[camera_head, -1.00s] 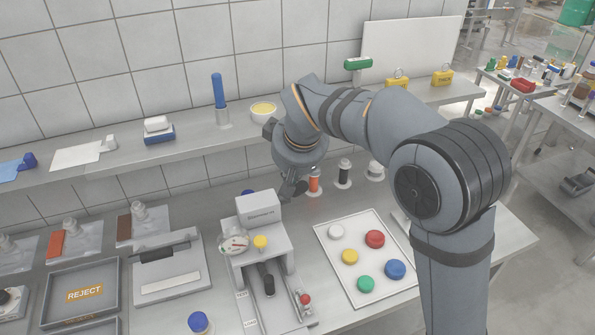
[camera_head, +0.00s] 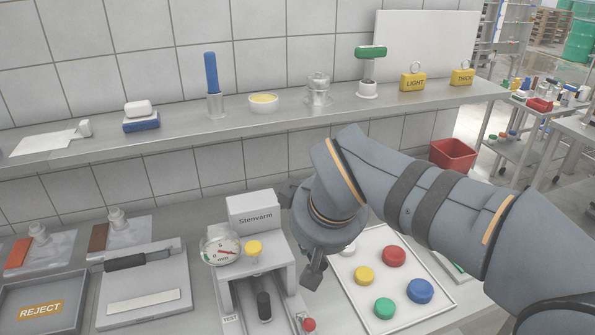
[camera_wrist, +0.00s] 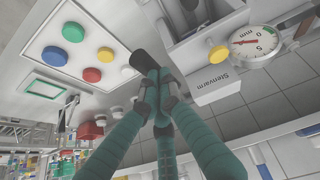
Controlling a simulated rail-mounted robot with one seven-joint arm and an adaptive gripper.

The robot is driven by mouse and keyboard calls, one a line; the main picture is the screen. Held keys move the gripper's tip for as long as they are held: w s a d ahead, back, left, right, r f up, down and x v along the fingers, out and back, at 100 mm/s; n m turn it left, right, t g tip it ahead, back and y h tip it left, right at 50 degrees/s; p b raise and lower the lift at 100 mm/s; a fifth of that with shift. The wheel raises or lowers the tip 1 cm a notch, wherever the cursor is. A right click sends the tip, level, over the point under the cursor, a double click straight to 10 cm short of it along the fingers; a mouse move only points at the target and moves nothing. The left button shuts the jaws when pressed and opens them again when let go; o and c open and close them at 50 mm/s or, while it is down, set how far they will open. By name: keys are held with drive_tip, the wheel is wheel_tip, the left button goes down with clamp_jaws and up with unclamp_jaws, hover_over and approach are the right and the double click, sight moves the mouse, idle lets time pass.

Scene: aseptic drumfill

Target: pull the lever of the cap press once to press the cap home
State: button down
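The cap press (camera_head: 283,262) is a pale housing marked Stenvarm, with a round gauge (camera_head: 222,250) and a yellow knob (camera_head: 254,248). Its gauge also shows in the wrist view (camera_wrist: 250,42). A dark upright part (camera_head: 264,305) stands in the press opening.
A white tray with a raised rim (camera_head: 443,288) holds several coloured caps, right of the press. A sealing device (camera_head: 150,290) and a grey REJECT tray (camera_head: 84,289) lie left. A shelf (camera_head: 190,131) with jars and tools runs along the wall behind.

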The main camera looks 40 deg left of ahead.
drive_tip(key=shift+s+d+f+b, duration=0.15)
drive_tip(key=shift+f+b, duration=0.45)
drive_tip(key=shift+f, duration=0.2)
drive_tip(key=shift+s+d+f+b, duration=0.1)
drive_tip(key=shift+d+f+b, duration=0.1)
drive_tip(key=shift+f+b, duration=0.55)
drive_tip(key=shift+s+d+f+b, duration=0.15)
drive_tip(key=shift+f+b, duration=0.35)
drive_tip(key=shift+f, duration=0.4)
wheel_tip(320, 180, up, 6)
drive_tip(key=p, duration=0.4)
drive_tip(key=s+d+b, duration=0.3)
drive_tip(key=s+d, duration=0.3)
drive_tip(key=d, duration=0.1)
drive_tip(key=shift+s+r, duration=0.2)
drive_tip(key=shift+s, duration=0.15)
drive_tip(key=shift+w+a, duration=0.1)
